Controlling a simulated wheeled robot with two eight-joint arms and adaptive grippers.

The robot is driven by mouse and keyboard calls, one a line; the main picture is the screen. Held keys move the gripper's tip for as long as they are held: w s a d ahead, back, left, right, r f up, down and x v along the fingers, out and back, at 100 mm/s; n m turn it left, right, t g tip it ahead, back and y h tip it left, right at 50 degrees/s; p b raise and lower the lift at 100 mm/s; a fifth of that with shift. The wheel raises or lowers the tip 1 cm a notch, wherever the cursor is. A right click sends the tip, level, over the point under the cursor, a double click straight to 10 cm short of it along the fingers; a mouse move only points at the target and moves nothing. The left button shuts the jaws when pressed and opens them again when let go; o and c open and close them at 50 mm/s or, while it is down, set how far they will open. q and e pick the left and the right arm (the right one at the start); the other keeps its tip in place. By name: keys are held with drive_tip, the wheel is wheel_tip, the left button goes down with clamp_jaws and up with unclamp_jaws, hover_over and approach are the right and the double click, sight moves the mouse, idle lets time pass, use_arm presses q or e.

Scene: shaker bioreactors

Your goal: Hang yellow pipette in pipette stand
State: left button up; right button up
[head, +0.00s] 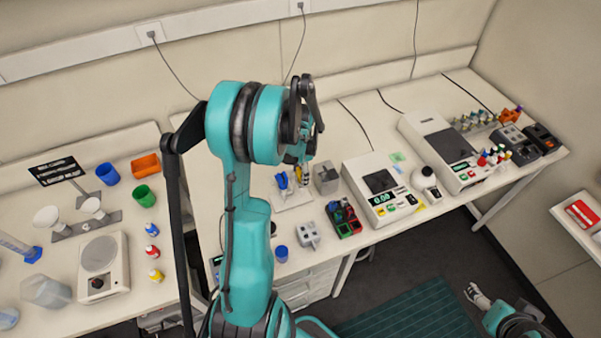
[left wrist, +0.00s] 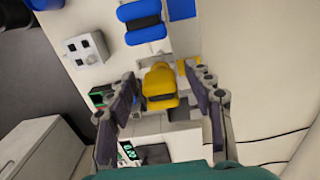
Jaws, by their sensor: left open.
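The pipette stand (head: 291,197) is a white base on the bench, just below my left gripper in the head view. Blue pipette parts (head: 282,181) show at it, and the blue pipette shows in the left wrist view (left wrist: 143,28). The yellow pipette (head: 305,176) is at the stand's right side, partly hidden by my gripper. In the left wrist view its yellow body (left wrist: 161,84) lies between my left gripper's (left wrist: 160,92) spread fingers, with gaps on both sides. I cannot tell if it hangs on the stand. My right gripper (head: 478,297) is low at the right, away from the bench.
A grey block (head: 326,178) stands close right of the stand. A tray of red and green tubes (head: 343,217), a grey device (head: 308,234) and a balance (head: 382,190) are nearby.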

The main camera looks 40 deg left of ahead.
use_arm(q)
drive_tip(key=shift+r+p, duration=2.15)
drive_tip(key=shift+r, duration=1.4)
drive_tip(key=s+d+f+n+t+b, duration=0.1)
drive_tip(key=s+d+f+t+b, duration=0.1)
drive_tip(key=d+b, duration=0.5)
drive_tip(key=s+d+f+n+t+b, duration=0.2)
drive_tip(key=s+d+f+b, duration=0.2)
drive_tip(key=d+b, duration=0.4)
drive_tip(key=s+d+f+n+t+b, duration=0.2)
drive_tip(key=s+d+f+t+b, duration=0.1)
drive_tip(key=d+b, duration=0.5)
drive_tip(key=shift+s+d+f+b, duration=0.2)
drive_tip(key=shift+s+f+b, duration=0.1)
drive_tip(key=shift+f+b, duration=0.7)
drive_tip(key=shift+r, duration=0.15)
